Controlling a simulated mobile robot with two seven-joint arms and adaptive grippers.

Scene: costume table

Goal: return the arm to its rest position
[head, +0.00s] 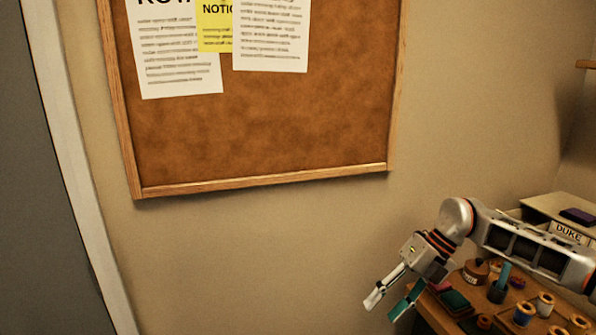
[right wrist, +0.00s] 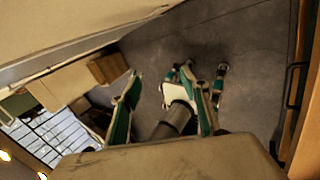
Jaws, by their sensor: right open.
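My right arm reaches in from the right edge of the head view, above the table. Its gripper (head: 384,306) hangs past the table's left end, pointing down and left. Its two fingers are spread, with nothing between them. In the right wrist view its fingers (right wrist: 165,82) stand apart above a grey floor. Beyond them shows a white and teal part of my own body, perhaps my left gripper; its jaws are unclear. My left arm does not show in the head view.
The wooden table (head: 437,316) at lower right carries thread spools (head: 524,313), a brown pot (head: 475,271) and other small items, close under my right arm. A box marked DUKE (head: 570,233) stands behind. A corkboard (head: 260,130) hangs on the wall.

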